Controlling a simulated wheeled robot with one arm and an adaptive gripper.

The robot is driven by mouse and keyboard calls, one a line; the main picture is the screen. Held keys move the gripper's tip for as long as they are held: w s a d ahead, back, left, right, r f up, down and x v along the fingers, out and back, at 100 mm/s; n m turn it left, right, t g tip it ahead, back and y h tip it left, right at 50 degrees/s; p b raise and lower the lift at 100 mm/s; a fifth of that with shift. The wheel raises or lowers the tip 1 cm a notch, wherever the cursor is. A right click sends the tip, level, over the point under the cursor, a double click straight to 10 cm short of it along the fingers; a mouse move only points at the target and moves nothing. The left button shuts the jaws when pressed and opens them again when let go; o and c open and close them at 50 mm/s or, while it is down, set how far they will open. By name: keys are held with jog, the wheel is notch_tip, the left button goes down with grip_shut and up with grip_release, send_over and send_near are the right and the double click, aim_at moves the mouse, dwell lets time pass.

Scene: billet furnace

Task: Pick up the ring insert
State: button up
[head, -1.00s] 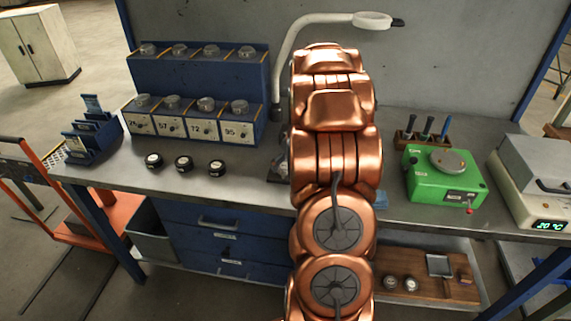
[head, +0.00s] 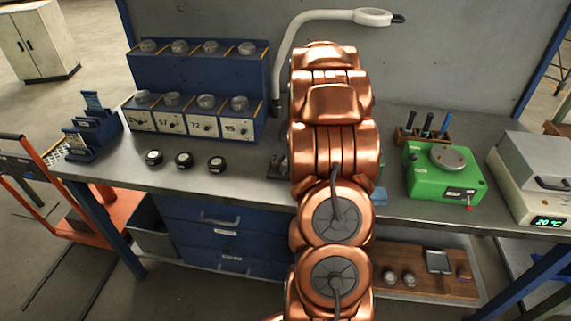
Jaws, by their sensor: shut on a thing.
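My copper-coloured arm stands in the middle of the head view and covers the bench behind it. My gripper is hidden behind the arm, so its fingers and anything in them do not show. I cannot tell which thing is the ring insert. Silver round pieces sit on the blue stepped rack (head: 198,67), on its upper and lower steps, with number labels under the lower row. Three small dark round pieces with pale tops lie on the bench in front of it: a left one (head: 153,157), a middle one (head: 184,160) and a right one (head: 217,164).
A green device (head: 445,180) with a round metal top and a grey box with a 20 °C display (head: 549,222) stand at right. A tool holder (head: 408,136) is behind the device. A lamp (head: 372,17) arches above. The bench (head: 130,175) is clear at front left.

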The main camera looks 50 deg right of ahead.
jog(key=c, duration=0.6)
jog(key=shift+r, duration=0.1)
